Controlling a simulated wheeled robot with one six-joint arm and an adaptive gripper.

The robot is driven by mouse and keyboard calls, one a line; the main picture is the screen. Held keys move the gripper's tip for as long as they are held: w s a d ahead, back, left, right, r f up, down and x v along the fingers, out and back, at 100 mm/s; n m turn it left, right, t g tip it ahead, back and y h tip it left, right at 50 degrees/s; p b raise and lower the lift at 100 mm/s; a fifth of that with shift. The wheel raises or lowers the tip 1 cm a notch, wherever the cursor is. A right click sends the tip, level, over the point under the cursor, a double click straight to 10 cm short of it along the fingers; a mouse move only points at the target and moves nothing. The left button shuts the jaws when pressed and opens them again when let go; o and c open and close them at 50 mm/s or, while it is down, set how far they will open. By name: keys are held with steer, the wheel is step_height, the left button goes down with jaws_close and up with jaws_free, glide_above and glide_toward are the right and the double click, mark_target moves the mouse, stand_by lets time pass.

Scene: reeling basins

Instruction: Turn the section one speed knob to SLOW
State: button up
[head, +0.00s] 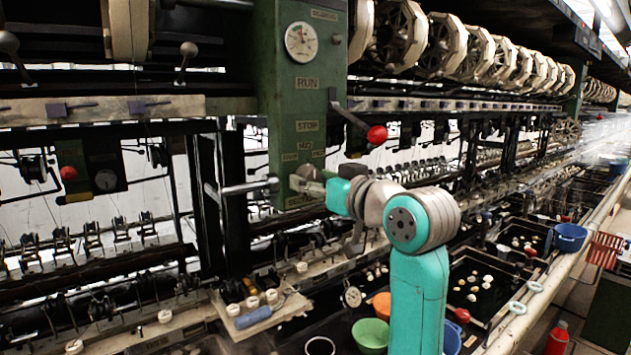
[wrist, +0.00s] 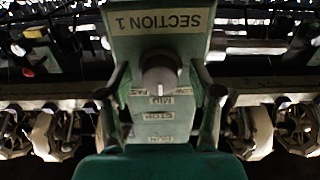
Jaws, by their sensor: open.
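The section one speed knob (wrist: 160,75) is a round grey knob on a green panel (wrist: 162,45), shown upside down in the wrist view under a SECTION 1 plate. I cannot tell where the knob points. My gripper (wrist: 160,95) is open, one finger on each side of the knob, with visible gaps.
A red-balled lever (head: 376,134) sticks out from the panel beside the RUN and STOP labels, just above my arm. A dial gauge (head: 299,42) is higher up. A horizontal metal bar (head: 245,187) lies left of my gripper. Bowls, including a green one (head: 370,335), stand below.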

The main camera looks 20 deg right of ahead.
steer(key=shift+c, duration=0.2)
steer(key=c, duration=1.1)
steer(key=shift+n, duration=0.3)
steer(key=n, duration=0.3)
steer(key=shift+n, duration=0.3)
steer(key=shift+r+n, duration=0.1)
steer(key=shift+n, duration=2.2)
steer(key=shift+d, duration=0.1)
